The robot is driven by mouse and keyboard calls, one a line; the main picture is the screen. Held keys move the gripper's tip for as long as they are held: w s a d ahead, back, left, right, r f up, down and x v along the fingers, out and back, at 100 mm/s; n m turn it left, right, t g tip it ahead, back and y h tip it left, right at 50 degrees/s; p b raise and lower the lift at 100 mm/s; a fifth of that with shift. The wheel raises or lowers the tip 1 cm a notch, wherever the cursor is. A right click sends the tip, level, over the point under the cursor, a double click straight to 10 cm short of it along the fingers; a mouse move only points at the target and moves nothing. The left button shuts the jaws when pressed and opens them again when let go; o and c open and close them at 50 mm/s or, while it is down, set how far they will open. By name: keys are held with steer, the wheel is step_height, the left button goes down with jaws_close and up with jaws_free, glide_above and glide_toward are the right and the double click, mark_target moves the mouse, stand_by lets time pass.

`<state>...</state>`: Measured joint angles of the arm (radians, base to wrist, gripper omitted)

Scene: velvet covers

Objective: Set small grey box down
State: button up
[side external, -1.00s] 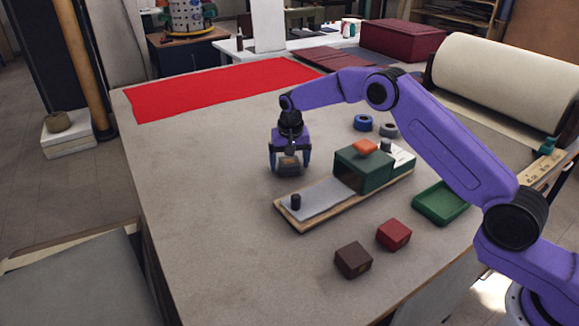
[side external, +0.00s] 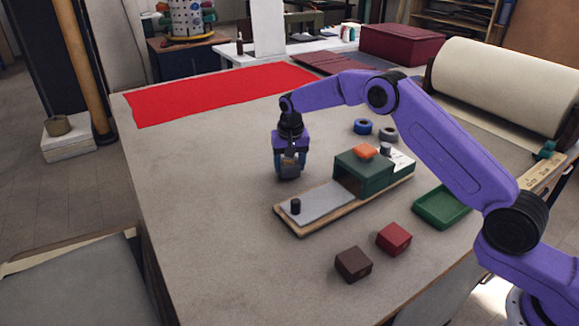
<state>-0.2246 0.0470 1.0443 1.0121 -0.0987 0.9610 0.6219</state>
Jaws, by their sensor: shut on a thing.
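My gripper (side external: 289,172) points straight down over the table, left of the wooden board. It is shut on the small grey box (side external: 288,171), which shows only in part between the fingers. The box is at or very near the table top; I cannot tell whether it touches. The fingers hide most of its sides.
The wooden board (side external: 292,225) carries a grey plate with a black peg (side external: 295,206) and a green box (side external: 362,171) with an orange piece on top. A brown cube (side external: 353,263), a red cube (side external: 393,239) and a green tray (side external: 440,207) lie nearby. The table's left part is clear.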

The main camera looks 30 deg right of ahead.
step_height(320, 180, up, 2)
steer(key=shift+r, duration=0.15)
steer(key=s+d+r, duration=0.3)
steer(key=s+r, duration=1.1)
steer(key=r, duration=0.2)
steer(key=s+d+r+m, duration=0.1)
steer(key=s+d+m, duration=0.1)
steer(key=s+d, duration=1.25)
steer(key=s+d+f+m, duration=0.2)
steer(key=s, duration=1.7)
glide_above(442, 207)
steer(key=f, duration=1.4)
steer(key=shift+s+a, duration=0.4)
steer(key=shift+w+d+f, duration=0.1)
steer(key=shift+w+f, duration=0.1)
steer(key=shift+f, duration=1.7)
